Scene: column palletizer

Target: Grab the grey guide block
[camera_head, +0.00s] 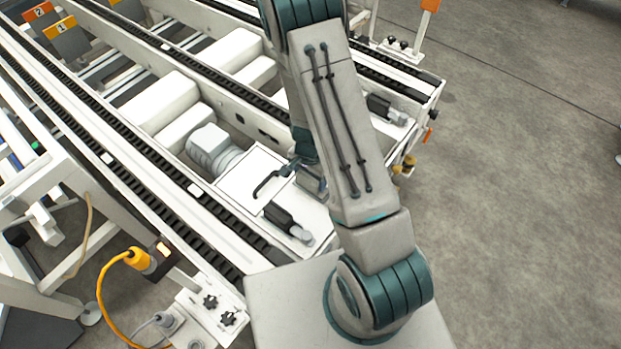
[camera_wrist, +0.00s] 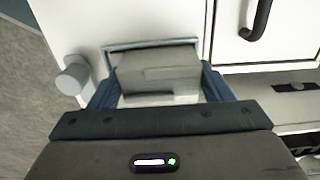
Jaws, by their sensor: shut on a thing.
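The grey guide block (camera_wrist: 160,70) is a pale grey stepped piece, seen in the wrist view between the two blue fingers of my gripper (camera_wrist: 157,82). The fingers are closed against its left and right sides. Behind the block is a thin grey rectangular rim (camera_wrist: 150,44) on a white surface. I cannot tell whether the block touches that surface.
A dark bar handle (camera_head: 270,181) stands on the white panel beside my gripper; it also shows in the wrist view (camera_wrist: 258,18). A pale round knob (camera_wrist: 72,76) sits to the left there. Conveyor rails (camera_head: 150,155) run along the left. Open grey floor (camera_head: 510,190) lies right.

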